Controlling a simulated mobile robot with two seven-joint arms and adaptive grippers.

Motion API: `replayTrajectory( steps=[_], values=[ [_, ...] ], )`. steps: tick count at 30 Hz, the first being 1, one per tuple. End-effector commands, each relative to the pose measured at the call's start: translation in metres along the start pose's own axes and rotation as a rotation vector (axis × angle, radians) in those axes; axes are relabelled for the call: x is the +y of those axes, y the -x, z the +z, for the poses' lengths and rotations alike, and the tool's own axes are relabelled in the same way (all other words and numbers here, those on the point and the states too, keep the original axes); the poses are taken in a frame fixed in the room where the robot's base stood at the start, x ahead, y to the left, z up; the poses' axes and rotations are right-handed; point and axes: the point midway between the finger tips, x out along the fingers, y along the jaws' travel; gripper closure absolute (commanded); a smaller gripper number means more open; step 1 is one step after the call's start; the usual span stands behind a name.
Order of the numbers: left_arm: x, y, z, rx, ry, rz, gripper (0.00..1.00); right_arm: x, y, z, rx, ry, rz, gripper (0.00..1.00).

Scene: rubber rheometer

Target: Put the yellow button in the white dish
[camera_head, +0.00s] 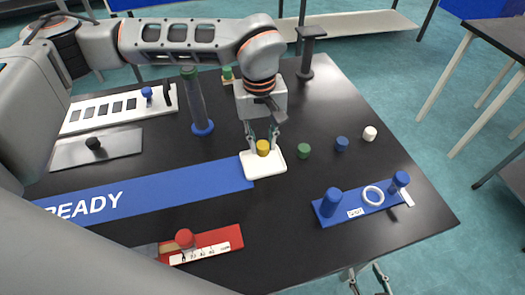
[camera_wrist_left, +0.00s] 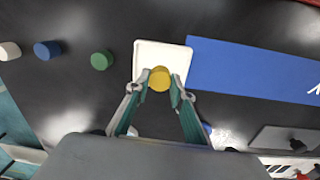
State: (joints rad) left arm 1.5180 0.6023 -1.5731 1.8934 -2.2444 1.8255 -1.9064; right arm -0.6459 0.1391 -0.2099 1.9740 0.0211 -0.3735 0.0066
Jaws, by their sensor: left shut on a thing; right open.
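The yellow button (camera_head: 263,148) is a short round cylinder at the white dish. My left gripper (camera_head: 262,146) is shut on it, with one finger on each side. In the left wrist view the yellow button (camera_wrist_left: 159,79) sits between the fingertips (camera_wrist_left: 160,84), over the near part of the dish. The white dish (camera_head: 264,167) is a shallow square tray on the black table; it also shows in the left wrist view (camera_wrist_left: 150,48). I cannot tell whether the button touches the dish floor. My right gripper (camera_head: 367,279) is open and empty, beyond the table's front edge.
Green (camera_head: 304,151), blue (camera_head: 342,144) and white (camera_head: 370,133) buttons stand in a row right of the dish. A blue strip (camera_head: 150,198) lies to its left. A blue fixture with pegs and a ring (camera_head: 356,212) is at right, a red base (camera_head: 215,243) in front.

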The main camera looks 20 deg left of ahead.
Motion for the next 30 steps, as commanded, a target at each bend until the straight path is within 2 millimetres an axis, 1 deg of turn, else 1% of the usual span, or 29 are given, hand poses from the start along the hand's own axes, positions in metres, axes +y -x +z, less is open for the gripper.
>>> replayTrajectory(
  steps=[2, 10, 22, 23, 24, 25, 30],
  values=[
    [0.0, -0.005, 0.0, -0.001, 0.0, 0.0, 0.94, 0.0, 0.0, 0.0, 0.0, 0.001, 0.0, 0.59],
    [-0.002, -0.041, 0.001, -0.003, -0.001, -0.002, 0.94, 0.001, -0.001, 0.003, -0.002, 0.003, 0.001, 0.59],
    [-0.002, -0.046, 0.0, 0.0, -0.001, -0.001, 0.94, 0.001, -0.002, 0.002, 0.0, 0.004, 0.002, 0.59],
    [-0.002, -0.046, 0.0, 0.0, -0.001, -0.001, 0.75, 0.001, -0.002, 0.002, 0.0, 0.004, 0.002, 0.59],
    [-0.002, -0.045, 0.0, 0.0, -0.001, 0.0, 0.65, 0.001, -0.002, 0.002, 0.0, 0.004, 0.002, 0.59],
    [-0.002, -0.045, 0.0, 0.0, -0.001, 0.0, 0.61, 0.001, -0.002, 0.002, 0.0, 0.004, 0.002, 0.59],
    [-0.002, -0.045, 0.0, 0.0, -0.001, 0.0, 0.61, 0.001, -0.002, 0.001, 0.001, 0.004, 0.002, 0.59]
  ],
)
